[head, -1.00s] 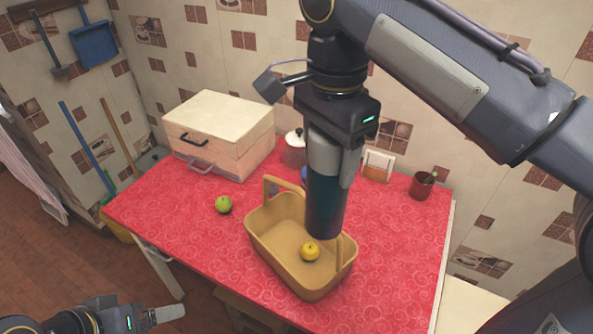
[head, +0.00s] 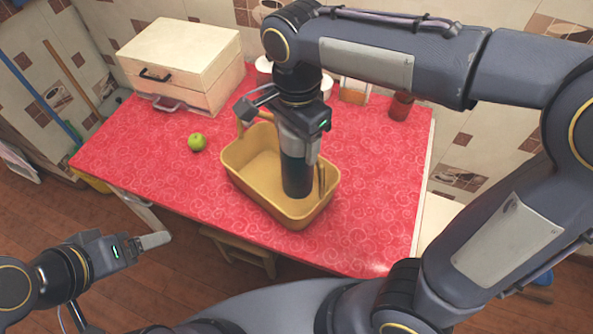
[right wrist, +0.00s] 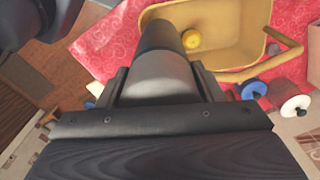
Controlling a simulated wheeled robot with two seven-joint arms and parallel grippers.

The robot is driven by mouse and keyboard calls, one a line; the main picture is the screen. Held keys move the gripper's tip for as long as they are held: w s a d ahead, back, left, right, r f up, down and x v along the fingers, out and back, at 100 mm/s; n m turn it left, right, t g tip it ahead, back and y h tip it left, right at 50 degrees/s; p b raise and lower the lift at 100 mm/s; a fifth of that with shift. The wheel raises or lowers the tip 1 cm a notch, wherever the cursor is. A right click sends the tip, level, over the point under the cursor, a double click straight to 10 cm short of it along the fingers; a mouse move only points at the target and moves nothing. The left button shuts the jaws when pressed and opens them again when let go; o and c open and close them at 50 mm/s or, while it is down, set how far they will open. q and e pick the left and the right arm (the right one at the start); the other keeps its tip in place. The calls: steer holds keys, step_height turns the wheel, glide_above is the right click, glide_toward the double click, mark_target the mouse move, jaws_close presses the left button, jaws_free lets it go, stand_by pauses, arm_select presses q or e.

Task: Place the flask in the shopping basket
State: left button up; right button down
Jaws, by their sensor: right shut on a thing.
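The right wrist view shows the flask (right wrist: 160,38) in the jaws, beside a yellow fruit (right wrist: 191,39) in the basket (right wrist: 235,45). The flask hides that fruit in the head view. My left gripper (head: 155,240) is empty, off the table's front left; its jaw gap is unclear.
The basket stands on a red patterned counter (head: 365,220), its handle (head: 242,118) rising at the back left. A green apple (head: 197,142) lies left of it. A cream box (head: 180,55), a dark red cup (head: 401,106) and other items stand behind. The front right counter is clear.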

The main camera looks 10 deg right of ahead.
mark_target(297, 176)
step_height(297, 176, down, 11)
steer(key=shift+r, duration=0.1)
stand_by(0.3)
steer(key=shift+f+b, duration=0.55)
steer(key=shift+f, duration=0.1)
steer(key=shift+c, duration=2)
jaws_free()
